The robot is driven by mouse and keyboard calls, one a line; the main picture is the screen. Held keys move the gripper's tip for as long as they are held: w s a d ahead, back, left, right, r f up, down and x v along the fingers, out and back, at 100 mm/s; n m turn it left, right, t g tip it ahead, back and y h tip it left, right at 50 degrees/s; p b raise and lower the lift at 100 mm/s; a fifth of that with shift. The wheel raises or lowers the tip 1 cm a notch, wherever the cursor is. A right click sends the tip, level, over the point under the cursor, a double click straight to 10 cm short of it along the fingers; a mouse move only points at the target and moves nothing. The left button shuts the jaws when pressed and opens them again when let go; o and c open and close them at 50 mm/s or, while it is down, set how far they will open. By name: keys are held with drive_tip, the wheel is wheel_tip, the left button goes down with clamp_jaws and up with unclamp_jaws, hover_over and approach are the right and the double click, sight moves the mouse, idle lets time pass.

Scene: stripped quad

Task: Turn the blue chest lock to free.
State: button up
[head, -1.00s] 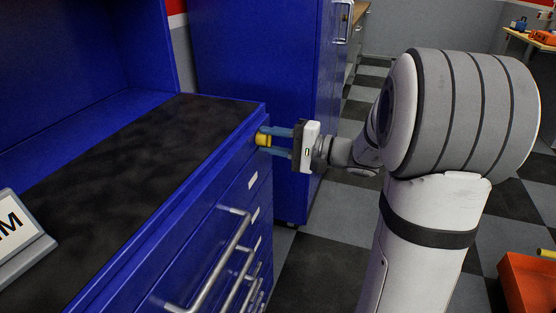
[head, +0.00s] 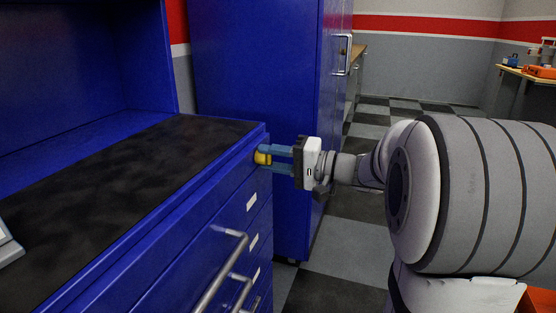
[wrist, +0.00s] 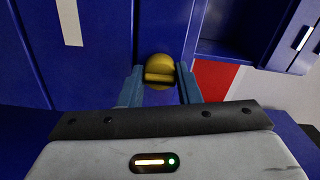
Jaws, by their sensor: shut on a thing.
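The blue chest (head: 215,225) fills the left of the head view, with drawers down its front and a dark top. Its lock (head: 262,157) is a small yellow knob at the upper far corner of the drawer front. The lock also shows in the wrist view (wrist: 159,71) as a round yellow face with a raised bar across it, the bar lying level in that picture. My gripper (head: 270,160) reaches the lock from the right, its blue fingers shut on the knob. In the wrist view the fingers (wrist: 160,84) stand on either side of the bar.
A tall blue cabinet (head: 255,100) with a metal handle (head: 346,52) stands just behind the chest. Drawer handles (head: 222,272) stick out of the chest front below my gripper. The checkered floor (head: 350,235) right of the cabinet is clear.

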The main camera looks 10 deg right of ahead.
drive_tip(key=shift+a, duration=0.1)
drive_tip(key=o, duration=1)
drive_tip(key=shift+c, duration=0.2)
drive_tip(key=p+v, duration=0.1)
drive_tip(key=v, duration=0.6)
drive_tip(key=shift+s+d, duration=0.2)
drive_tip(key=shift+d, duration=0.15)
